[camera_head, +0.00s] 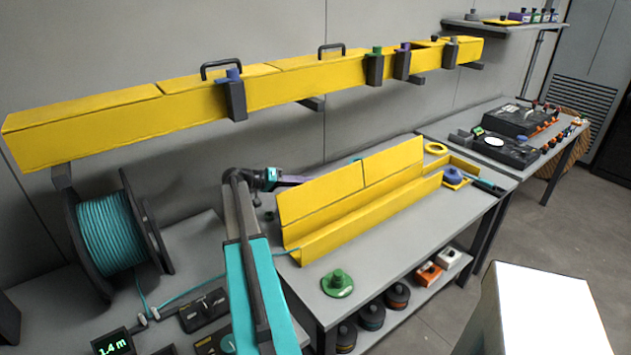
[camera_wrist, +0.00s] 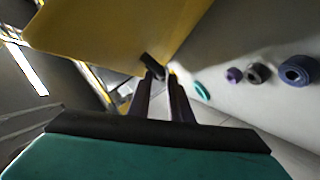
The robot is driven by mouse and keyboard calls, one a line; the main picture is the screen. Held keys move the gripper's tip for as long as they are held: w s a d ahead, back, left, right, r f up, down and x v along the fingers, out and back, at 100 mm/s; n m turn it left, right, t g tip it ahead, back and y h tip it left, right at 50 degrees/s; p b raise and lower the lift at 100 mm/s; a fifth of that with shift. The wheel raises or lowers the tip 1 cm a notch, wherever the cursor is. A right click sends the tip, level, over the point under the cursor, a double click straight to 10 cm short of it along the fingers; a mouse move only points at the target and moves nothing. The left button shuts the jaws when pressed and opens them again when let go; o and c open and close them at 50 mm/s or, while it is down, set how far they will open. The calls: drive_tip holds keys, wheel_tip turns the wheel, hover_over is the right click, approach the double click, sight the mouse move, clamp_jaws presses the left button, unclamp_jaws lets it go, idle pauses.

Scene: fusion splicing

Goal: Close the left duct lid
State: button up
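The table duct (camera_head: 330,243) is a yellow channel on the middle table. Its left lid (camera_head: 318,197) stands raised at the back edge; its right lid (camera_head: 394,160) is raised beside it. My gripper (camera_head: 302,180) is behind the left lid, near its upper left part. In the wrist view, a yellow panel (camera_wrist: 110,30), apparently this lid, is above and left of my gripper (camera_wrist: 162,78). The fingers show a narrow gap with nothing clearly between them. A dark bar (camera_wrist: 152,65) is by the left fingertip; whether they touch is unclear. The lid's rear is hidden in the head view.
A yellow wall duct (camera_head: 190,106) with black handles and several clamps runs above the table. A teal cable spool (camera_head: 110,235) stands at left, its cable leading to the table duct. A green knobbed disc (camera_head: 337,283) sits in front of the duct.

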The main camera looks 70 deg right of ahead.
sight(316, 183)
drive_tip(key=shift+p+x, duration=0.65)
drive_tip(key=shift+x, duration=1.9)
clamp_jaws()
